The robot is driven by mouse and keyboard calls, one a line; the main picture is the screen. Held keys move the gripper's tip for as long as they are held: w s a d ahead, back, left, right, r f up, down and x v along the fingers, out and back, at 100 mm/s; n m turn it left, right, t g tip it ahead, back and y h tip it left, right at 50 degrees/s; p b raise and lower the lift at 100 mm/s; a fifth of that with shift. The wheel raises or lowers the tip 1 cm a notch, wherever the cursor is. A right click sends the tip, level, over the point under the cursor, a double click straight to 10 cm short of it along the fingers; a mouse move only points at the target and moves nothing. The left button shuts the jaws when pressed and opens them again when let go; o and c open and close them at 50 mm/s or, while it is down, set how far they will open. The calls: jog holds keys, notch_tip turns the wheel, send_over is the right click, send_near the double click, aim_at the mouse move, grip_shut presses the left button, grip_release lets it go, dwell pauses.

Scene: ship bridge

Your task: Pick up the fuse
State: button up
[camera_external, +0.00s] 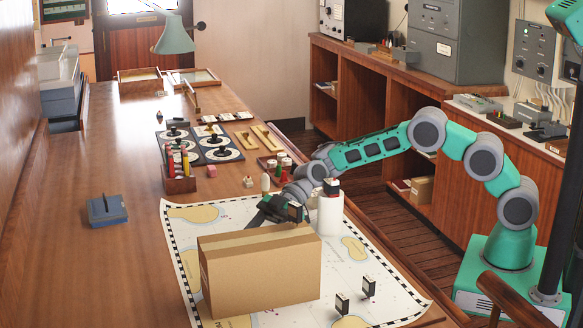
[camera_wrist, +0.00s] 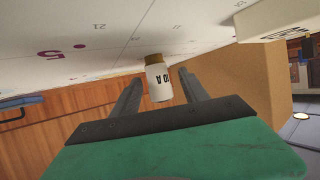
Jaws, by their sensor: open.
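The fuse (camera_wrist: 158,84) is a small pale cylinder with a brass-coloured cap and dark lettering. In the wrist view it is between the two fingers of my gripper (camera_wrist: 160,77), with visible gaps on both sides. The fingers are apart and not closed on it. In the external view my gripper (camera_external: 268,210) is low over the chart, just behind the cardboard box (camera_external: 262,270). The box hides part of it, and I cannot make out the fuse there.
The box also stands close on the right in the wrist view (camera_wrist: 262,75). A white cylinder (camera_external: 330,215) stands beside my wrist. Small black-and-white blocks (camera_external: 342,303) (camera_external: 368,286) stand on the chart (camera_external: 185,240). The desk's left side is mostly clear, except a blue-grey object (camera_external: 107,211).

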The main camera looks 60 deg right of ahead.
jog(key=shift+w+a, duration=0.1)
jog(key=shift+a, duration=0.25)
jog(key=shift+d+f, duration=0.1)
jog(key=shift+c, duration=0.4)
grip_shut()
